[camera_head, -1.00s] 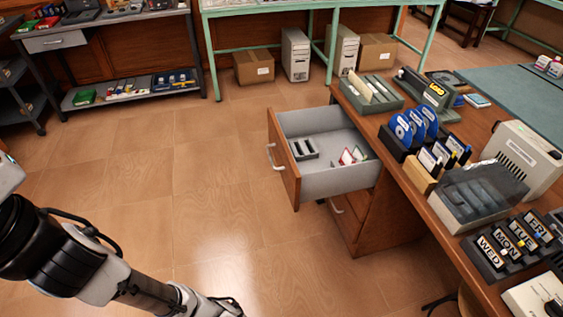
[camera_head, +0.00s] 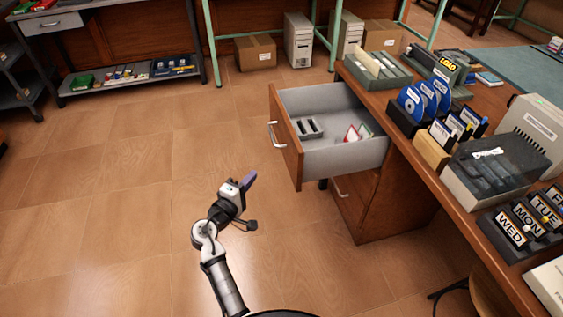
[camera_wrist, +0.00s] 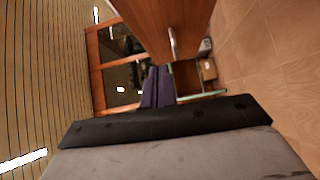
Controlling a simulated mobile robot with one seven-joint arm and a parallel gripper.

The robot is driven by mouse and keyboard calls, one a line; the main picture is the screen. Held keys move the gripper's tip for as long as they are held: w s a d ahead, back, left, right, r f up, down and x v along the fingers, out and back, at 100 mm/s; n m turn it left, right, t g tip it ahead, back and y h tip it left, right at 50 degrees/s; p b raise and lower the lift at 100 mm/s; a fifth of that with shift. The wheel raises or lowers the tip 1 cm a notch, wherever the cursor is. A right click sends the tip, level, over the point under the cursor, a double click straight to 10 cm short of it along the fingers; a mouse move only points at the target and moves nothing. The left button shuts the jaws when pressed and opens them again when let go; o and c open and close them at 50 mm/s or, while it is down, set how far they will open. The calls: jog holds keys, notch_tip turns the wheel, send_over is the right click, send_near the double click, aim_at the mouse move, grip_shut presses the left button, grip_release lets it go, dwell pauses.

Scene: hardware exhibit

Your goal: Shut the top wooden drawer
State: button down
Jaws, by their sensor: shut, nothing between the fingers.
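The top wooden drawer (camera_head: 288,146) is pulled out from the left side of the desk. It has a wooden front, a silver handle (camera_head: 275,134) and a grey inside holding a small dark holder (camera_head: 309,128) and red and green cards. My gripper (camera_head: 249,180) is shut and empty, to the left of and nearer the camera than the drawer front, apart from it. In the wrist view my purple fingers (camera_wrist: 157,87) are together, and a wooden front (camera_wrist: 165,20) with a handle (camera_wrist: 172,43) shows beyond them.
The desk (camera_head: 408,160) stands at right, with disk holders (camera_head: 415,103), a clear-lidded box (camera_head: 492,172) and weekday-labelled holders (camera_head: 517,228) on top. A lower drawer (camera_head: 347,200) sits below the open one. The floor (camera_head: 130,190) at left is clear.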

aim_at(292, 153)
jog(key=shift+h, duration=0.3)
jog(key=w+d+p, duration=0.1)
jog(key=w+d, duration=0.3)
jog(key=w+d+p, duration=0.2)
jog(key=w+d, duration=0.2)
jog(key=w, duration=0.1)
jog(key=shift+w+d+f, duration=0.1)
jog(key=shift+d+f, duration=0.1)
jog(key=shift+d, duration=0.2)
jog(key=shift+w+d+f, duration=0.1)
jog(key=shift+d, duration=0.35)
jog(key=shift+w+d, duration=0.2)
jog(key=shift+d, duration=0.6)
jog(key=w+d+b, duration=0.1)
jog(key=w+d, duration=0.1)
jog(key=d, duration=0.7)
jog(key=w+d, duration=0.3)
jog(key=d, duration=0.6)
jog(key=w+d+b, duration=0.1)
jog(key=w+d, duration=0.1)
jog(key=d, duration=0.7)
jog(key=shift+w+d+b, duration=0.2)
jog(key=shift+d+b, duration=0.05)
jog(key=shift+b, duration=0.1)
jog(key=shift+d, duration=0.2)
